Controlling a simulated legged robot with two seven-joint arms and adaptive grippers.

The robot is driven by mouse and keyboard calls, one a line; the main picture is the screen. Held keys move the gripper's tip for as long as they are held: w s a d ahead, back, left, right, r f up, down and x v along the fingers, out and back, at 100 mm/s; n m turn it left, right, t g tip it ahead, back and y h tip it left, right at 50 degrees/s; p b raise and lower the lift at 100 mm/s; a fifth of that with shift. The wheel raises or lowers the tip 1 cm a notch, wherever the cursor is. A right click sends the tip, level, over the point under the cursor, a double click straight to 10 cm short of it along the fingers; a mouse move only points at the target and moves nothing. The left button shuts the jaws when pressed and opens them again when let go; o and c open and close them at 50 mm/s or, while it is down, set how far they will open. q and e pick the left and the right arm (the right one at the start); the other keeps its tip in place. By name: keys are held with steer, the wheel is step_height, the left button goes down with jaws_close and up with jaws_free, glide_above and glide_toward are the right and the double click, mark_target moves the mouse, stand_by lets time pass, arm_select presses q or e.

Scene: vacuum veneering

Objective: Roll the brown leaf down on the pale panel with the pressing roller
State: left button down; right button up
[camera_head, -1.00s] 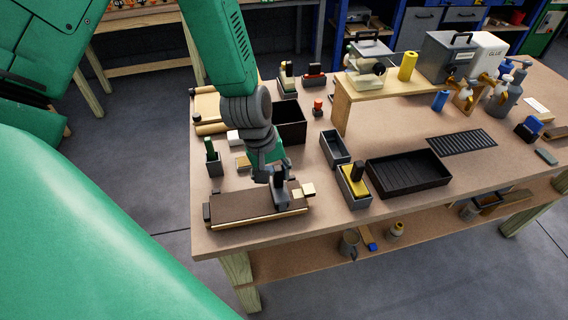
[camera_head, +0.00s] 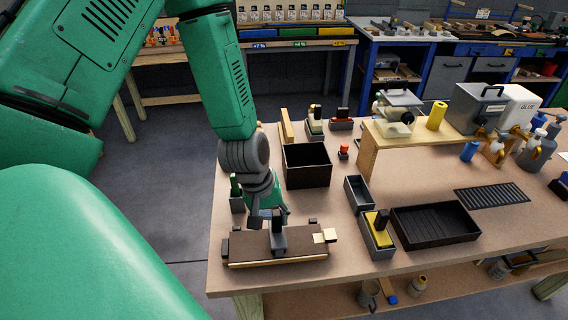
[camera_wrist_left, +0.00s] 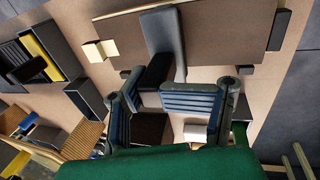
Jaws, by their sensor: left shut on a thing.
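The brown leaf (camera_head: 250,247) lies flat over the pale panel, whose light edge (camera_head: 285,262) shows along the front. My left gripper (camera_head: 268,213) is shut on the black handle of the pressing roller (camera_head: 279,240). The dark grey roller stands over the middle of the leaf and appears to touch it; its underside is hidden. In the left wrist view, the fingers (camera_wrist_left: 163,92) close around the black handle, and the grey roller part (camera_wrist_left: 164,42) reaches over the brown leaf (camera_wrist_left: 225,35). My right gripper is not in view.
Small dark stops and a cream block (camera_head: 325,236) sit at the panel's edges. A grey bin with a yellow-topped tool (camera_head: 378,238) and a black ribbed tray (camera_head: 435,225) stand to the right. A black box (camera_head: 307,167) stands behind. Bare bench lies right of the panel.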

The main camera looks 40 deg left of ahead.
arm_select(q)
steer(key=shift+s+a, duration=1.65)
steer(key=shift+s, duration=0.25)
steer(key=shift+s+a, duration=1.6)
steer(key=shift+s, duration=0.25)
steer(key=shift+w+d, duration=0.1)
steer(key=shift+w, duration=0.05)
steer(key=shift+w+d+r, duration=0.1)
steer(key=shift+w+d, duration=0.85)
steer(key=shift+w, duration=0.2)
steer(key=shift+w+d+f, duration=0.2)
steer(key=shift+w+d, duration=3.25)
steer(key=shift+w, duration=0.25)
steer(key=shift+w+d+r, duration=0.1)
steer(key=shift+w+d, duration=0.75)
steer(key=shift+w, duration=0.2)
steer(key=shift+w+d+r, duration=0.1)
steer(key=shift+w+d, duration=0.7)
steer(key=shift+w, duration=0.2)
steer(key=shift+s+a, duration=0.1)
